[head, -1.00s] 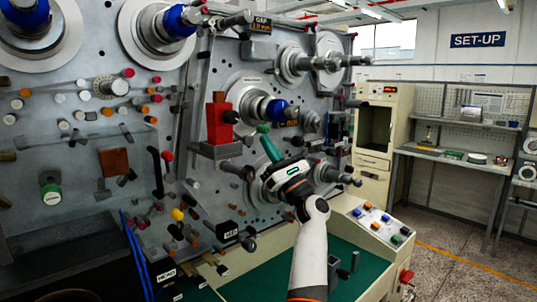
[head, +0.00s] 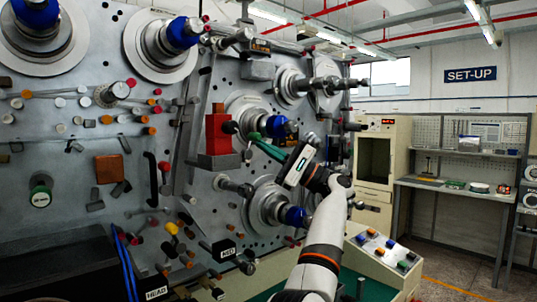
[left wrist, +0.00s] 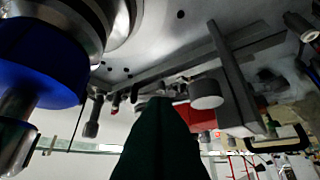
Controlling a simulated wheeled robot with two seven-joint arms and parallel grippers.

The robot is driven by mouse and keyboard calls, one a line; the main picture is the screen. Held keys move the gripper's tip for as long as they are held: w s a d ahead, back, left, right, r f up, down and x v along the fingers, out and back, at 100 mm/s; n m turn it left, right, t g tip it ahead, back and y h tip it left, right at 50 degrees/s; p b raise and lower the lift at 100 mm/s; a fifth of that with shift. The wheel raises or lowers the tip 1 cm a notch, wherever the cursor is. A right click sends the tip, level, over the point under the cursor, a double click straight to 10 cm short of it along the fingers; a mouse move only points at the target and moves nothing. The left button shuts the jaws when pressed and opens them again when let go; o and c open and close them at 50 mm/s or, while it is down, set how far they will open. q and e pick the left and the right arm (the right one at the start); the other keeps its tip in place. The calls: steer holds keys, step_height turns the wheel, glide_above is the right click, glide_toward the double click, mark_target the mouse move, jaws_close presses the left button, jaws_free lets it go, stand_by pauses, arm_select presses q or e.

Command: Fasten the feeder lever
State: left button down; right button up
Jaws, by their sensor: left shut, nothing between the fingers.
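My left gripper (head: 254,138) is shut and empty, its green fingers pointing left toward the machine front. Its fingertips are just right of a red block (head: 217,136) with a dark knob (head: 230,127) on a grey bracket (head: 219,161); I cannot tell if they touch. In the left wrist view the dark green fingers (left wrist: 160,140) point at the panel, beside a grey round knob (left wrist: 206,94) and a partly hidden red part (left wrist: 204,118). I cannot tell for sure which part is the feeder lever. My right gripper is not in view.
A blue-hubbed spindle (head: 278,127) is close behind the fingers; a blue hub (left wrist: 38,62) fills the left of the wrist view. Another spindle (head: 268,207) sits below my gripper. Several pegs and knobs cover the panel. A button console (head: 383,250) stands at lower right.

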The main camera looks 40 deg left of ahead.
arm_select(q)
steer(key=shift+s+r+n+g+h+p, duration=0.15)
steer(key=shift+r+n+g+h+p, duration=0.15)
steer(key=shift+r+n, duration=0.15)
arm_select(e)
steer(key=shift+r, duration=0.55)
arm_select(q)
steer(key=shift+s+r, duration=0.15)
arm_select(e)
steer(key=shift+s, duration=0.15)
